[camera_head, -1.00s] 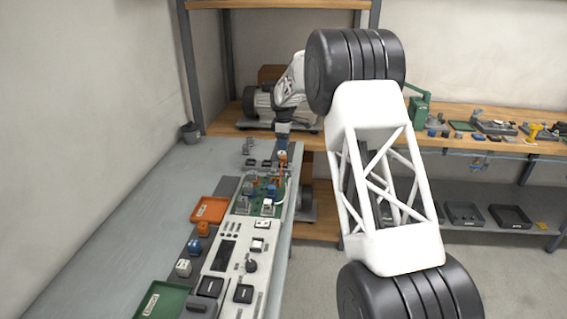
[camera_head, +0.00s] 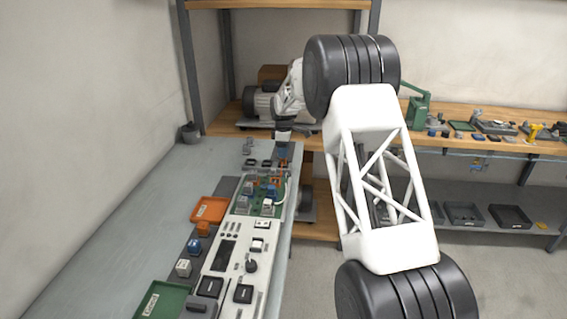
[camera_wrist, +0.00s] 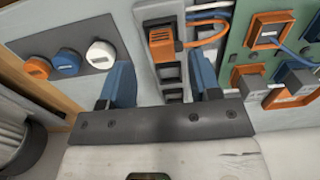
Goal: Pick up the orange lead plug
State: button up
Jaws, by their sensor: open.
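In the wrist view an orange lead plug (camera_wrist: 161,44) sits at the top of a grey slotted strip, with an orange cable running off to its right. My gripper (camera_wrist: 163,80) has its two blue fingers spread apart, one on each side of the strip. The plug shows beyond the gap between the fingers, and nothing is held. In the head view my gripper (camera_head: 283,149) is at the far end of the long bench; the plug cannot be made out there.
A green board (camera_wrist: 270,62) with orange sockets, plugs and blue cables lies right of the strip. Orange, blue and white round caps (camera_wrist: 66,63) sit on a grey plate at left. An orange tray (camera_head: 209,209) and green tray (camera_head: 163,301) lie nearer on the bench.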

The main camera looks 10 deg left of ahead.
jog(key=shift+s+f, duration=0.15)
jog(key=shift+f, duration=2)
jog(key=c, duration=1)
jog(key=shift+r, duration=1.55)
jog(key=shift+s+r, duration=0.15)
jog(key=shift+r, duration=0.15)
jog(key=s+d, duration=0.2)
jog(key=s, duration=0.5)
jog(key=s+d+r, duration=0.1)
jog(key=s+d, duration=0.1)
jog(key=s, duration=0.6)
jog(key=shift+d+r, duration=0.15)
jog(key=shift+d, duration=0.2)
